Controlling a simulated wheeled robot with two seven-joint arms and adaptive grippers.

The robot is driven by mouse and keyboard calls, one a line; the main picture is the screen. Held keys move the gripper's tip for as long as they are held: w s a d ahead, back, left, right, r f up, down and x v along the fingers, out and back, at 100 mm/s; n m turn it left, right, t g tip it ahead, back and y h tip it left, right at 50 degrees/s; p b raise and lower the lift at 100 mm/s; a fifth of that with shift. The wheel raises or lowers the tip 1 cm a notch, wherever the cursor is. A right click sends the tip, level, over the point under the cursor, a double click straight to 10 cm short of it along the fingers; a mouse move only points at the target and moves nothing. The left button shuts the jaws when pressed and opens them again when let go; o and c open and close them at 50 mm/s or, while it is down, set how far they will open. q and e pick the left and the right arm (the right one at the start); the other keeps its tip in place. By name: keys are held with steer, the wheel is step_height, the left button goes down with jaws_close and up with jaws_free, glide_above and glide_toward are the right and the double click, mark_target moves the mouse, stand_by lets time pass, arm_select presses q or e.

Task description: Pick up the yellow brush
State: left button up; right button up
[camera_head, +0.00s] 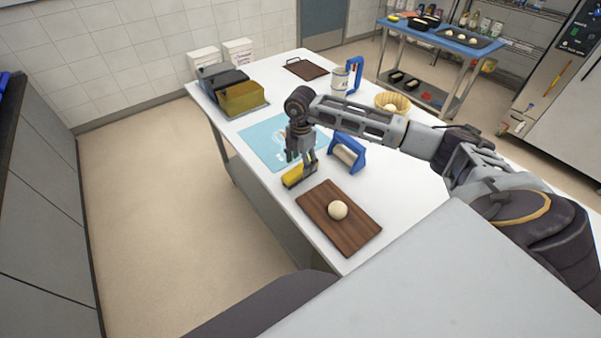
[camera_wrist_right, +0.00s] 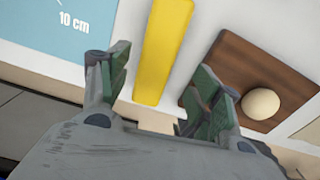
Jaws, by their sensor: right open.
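The yellow brush (camera_head: 293,178) lies on the white table near its left edge, between the blue mat and the wooden board. My right gripper (camera_head: 302,161) points down just above and behind it, open and empty. In the right wrist view the brush (camera_wrist_right: 163,50) shows as a long yellow block beyond and between the open fingers (camera_wrist_right: 160,85). The fingers look apart from it, though the exact height gap is hard to tell. My left gripper is not in view.
A wooden board (camera_head: 362,232) with a dough ball (camera_head: 338,210) lies close in front. A blue-framed roller (camera_head: 347,153) stands right of the gripper. A light-blue mat (camera_head: 258,138) lies behind. Tins (camera_head: 243,97), a white container (camera_head: 339,80) and a basket (camera_head: 393,104) stand farther back.

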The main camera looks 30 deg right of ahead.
mark_target(300, 168)
steer(key=f, duration=0.2)
steer(key=f+p, duration=0.1)
steer(key=shift+w+d+f, duration=0.15)
steer(key=shift+w, duration=0.1)
steer(key=shift+f, duration=0.8)
steer(key=c, duration=1.1)
